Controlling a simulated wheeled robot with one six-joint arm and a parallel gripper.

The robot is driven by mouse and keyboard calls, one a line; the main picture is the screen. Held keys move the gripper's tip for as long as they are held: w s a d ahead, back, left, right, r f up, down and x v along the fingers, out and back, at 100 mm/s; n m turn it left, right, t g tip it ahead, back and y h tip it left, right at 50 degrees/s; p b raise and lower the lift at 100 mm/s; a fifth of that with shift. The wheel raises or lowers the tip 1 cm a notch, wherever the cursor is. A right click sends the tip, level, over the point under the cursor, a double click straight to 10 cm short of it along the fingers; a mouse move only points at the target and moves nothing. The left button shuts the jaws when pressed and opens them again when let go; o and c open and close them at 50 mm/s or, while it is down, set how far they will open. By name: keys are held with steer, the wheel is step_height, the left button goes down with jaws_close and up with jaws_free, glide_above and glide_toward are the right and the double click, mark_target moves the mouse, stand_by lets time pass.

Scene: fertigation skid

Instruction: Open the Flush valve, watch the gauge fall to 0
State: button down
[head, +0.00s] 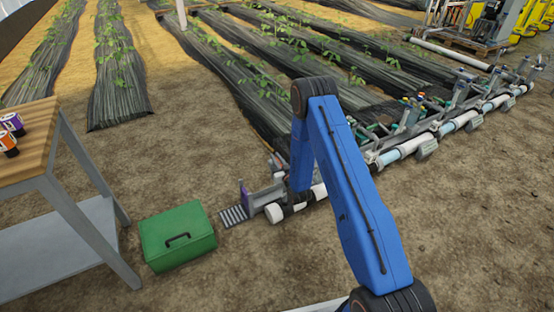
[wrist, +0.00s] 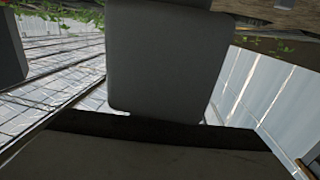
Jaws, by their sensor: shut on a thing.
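My gripper (head: 299,190) is low at the left end of the pipe line in the head view, partly hidden by my blue arm. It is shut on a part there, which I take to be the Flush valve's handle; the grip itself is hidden. In the wrist view a large grey block (wrist: 160,65) fills the middle, above a dark bar, very close to the camera. The white pipe end (head: 274,212) lies on the soil just left of my gripper, with a small purple-edged upright part beside it. I cannot make out a gauge face or its reading.
A green toolbox (head: 177,236) and a slatted grate (head: 233,216) lie left of the pipe end. A wooden-topped bench (head: 30,150) stands at the far left. More pipework and valves (head: 405,150) run to the upper right. Bare soil is free at the lower right.

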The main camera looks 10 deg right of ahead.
steer(key=shift+s+a+n+g+y, duration=0.15)
steer(key=shift+n+y, duration=0.25)
steer(key=shift+y, duration=0.2)
steer(key=shift+w+a+n+g+y, duration=0.15)
steer(key=shift+n+y, duration=0.25)
steer(key=shift+y, duration=0.2)
steer(key=shift+s, duration=0.1)
steer(key=c, duration=1.7)
jaws_free()
steer(key=shift+s+d, duration=0.1)
steer(key=v, duration=1.7)
steer(key=shift+s+f, duration=0.1)
